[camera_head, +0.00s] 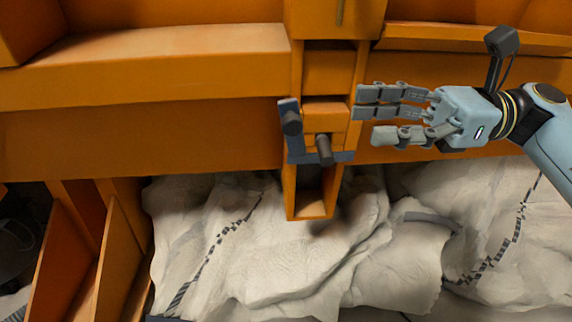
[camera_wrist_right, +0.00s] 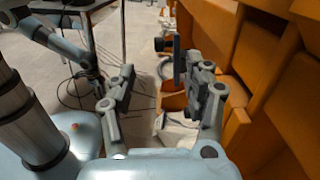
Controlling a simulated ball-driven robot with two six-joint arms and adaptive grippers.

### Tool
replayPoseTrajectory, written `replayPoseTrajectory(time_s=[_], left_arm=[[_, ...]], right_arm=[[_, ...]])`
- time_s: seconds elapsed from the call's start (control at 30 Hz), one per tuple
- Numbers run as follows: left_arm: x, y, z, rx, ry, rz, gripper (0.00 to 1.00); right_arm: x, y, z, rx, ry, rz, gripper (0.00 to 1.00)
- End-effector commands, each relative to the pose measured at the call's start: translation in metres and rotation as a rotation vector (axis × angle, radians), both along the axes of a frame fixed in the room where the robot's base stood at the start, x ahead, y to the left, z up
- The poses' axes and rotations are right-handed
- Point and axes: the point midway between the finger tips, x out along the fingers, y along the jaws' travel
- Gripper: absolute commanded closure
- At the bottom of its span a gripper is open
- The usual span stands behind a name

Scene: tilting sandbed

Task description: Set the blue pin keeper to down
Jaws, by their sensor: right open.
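The blue pin keeper (camera_head: 295,147) is a dark blue L-shaped piece on the front of the orange post. One bar stands upright at the left and another runs level to the right below. Two dark round knobs stick out, one on the upright bar and one near the level bar. My right gripper (camera_head: 366,118) is just right of the keeper, open and empty, its fingers pointing left at it without visible contact. In the right wrist view the keeper (camera_wrist_right: 177,62) shows beyond the open fingers (camera_wrist_right: 159,68), close to the right finger. My left gripper is not in view.
Orange beams and walls (camera_head: 150,135) run behind the keeper on both sides. An orange trough (camera_head: 312,205) sits below it. Orange panels (camera_head: 115,255) stand at the lower left.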

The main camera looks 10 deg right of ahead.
Motion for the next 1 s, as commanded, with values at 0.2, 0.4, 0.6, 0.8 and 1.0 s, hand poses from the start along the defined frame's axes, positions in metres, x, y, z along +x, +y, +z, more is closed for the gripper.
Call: replayPoseTrajectory(time_s=[0.2,0.4,0.6,0.8,1.0], left_arm=[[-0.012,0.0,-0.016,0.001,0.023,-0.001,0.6],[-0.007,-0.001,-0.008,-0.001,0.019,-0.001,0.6],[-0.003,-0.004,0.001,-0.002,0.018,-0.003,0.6],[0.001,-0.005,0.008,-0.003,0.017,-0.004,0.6],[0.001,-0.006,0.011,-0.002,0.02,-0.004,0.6]], right_arm=[[0.009,0.003,-0.007,-0.004,-0.018,-0.003,0.48],[0.009,0.037,-0.005,0.004,-0.017,-0.002,0.48],[0.009,0.076,-0.005,0.003,-0.015,-0.004,0.48],[0.009,0.1,-0.006,0.0,-0.014,-0.004,0.48],[0.009,0.106,-0.006,-0.002,-0.014,-0.005,0.48]])
